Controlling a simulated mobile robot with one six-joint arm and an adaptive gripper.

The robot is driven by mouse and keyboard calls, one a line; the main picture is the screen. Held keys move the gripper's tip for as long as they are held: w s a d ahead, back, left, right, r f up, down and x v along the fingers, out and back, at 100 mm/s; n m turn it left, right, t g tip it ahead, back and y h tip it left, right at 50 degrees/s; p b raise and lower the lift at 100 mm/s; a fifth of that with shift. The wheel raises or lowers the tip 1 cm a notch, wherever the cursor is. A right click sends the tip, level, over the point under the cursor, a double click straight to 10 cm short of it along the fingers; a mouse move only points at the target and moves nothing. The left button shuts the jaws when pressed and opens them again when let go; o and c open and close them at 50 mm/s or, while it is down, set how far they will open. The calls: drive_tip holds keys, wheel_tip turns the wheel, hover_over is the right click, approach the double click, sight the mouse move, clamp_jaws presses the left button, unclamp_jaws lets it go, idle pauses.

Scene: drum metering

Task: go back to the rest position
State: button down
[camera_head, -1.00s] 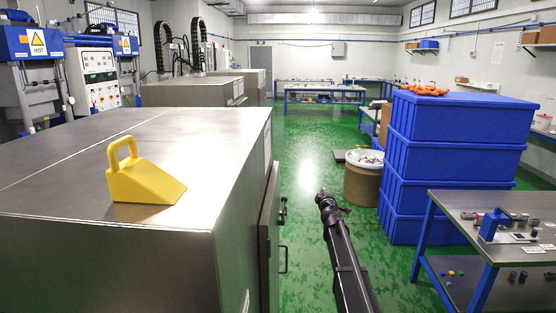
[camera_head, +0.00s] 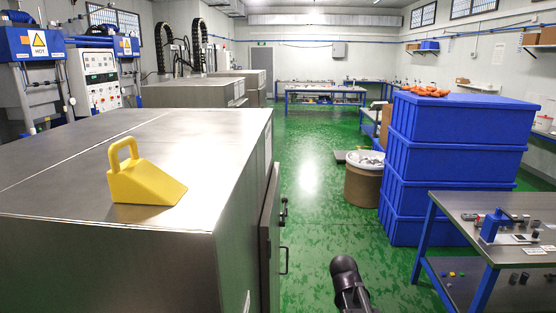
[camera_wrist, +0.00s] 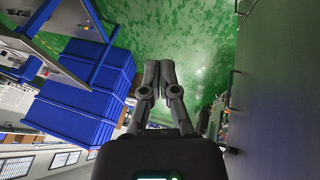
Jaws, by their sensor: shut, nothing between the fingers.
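My gripper (camera_wrist: 157,75) shows in the wrist view with its two fingers together and nothing between them. Behind the fingertips the wrist view shows green floor. In the head view only a dark part of my arm shows at the bottom, right of centre, and the gripper itself cannot be made out there. My arm stands over the green floor, between the metal cabinet (camera_head: 120,250) on the left and the stacked blue crates (camera_head: 455,160) on the right.
A yellow wedge with a handle (camera_head: 145,180) lies on the cabinet top. Orange items (camera_head: 426,91) lie on the crates. A brown drum (camera_head: 362,186) stands beyond my arm. A workbench (camera_head: 470,207) stands at right. The green floor (camera_head: 305,200) between is clear.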

drive_tip(key=s+a+f+g+y, duration=0.1)
drive_tip(key=s+a+g, duration=0.1)
drive_tip(key=s, duration=0.5)
drive_tip(key=s+a+f+g+y, duration=0.1)
drive_tip(key=s+a+g+y, duration=0.1)
drive_tip(key=s, duration=0.4)
drive_tip(key=shift+s+a, duration=0.35)
drive_tip(key=shift+a, duration=0.45)
drive_tip(key=shift+w, duration=0.1)
drive_tip(key=w+a+r+t+p, duration=0.2)
drive_tip(key=w+r+p, duration=0.4)
drive_tip(key=w, duration=1.1)
drive_tip(key=w+a+r+t+y+p, duration=0.1)
drive_tip(key=w+a+r+p, duration=0.4)
drive_tip(key=w, duration=1.3)
drive_tip(key=w+a+r+t+p, duration=0.3)
drive_tip(key=w+r+p, duration=0.4)
drive_tip(key=w, duration=1.1)
wheel_tip(320, 180, up, 4)
drive_tip(key=shift+a+f+m+t+y, duration=0.2)
drive_tip(key=shift+a+m+t+y, duration=0.1)
drive_tip(key=shift+a, duration=0.2)
drive_tip(key=shift+w+f, duration=0.15)
drive_tip(key=shift+f, duration=0.05)
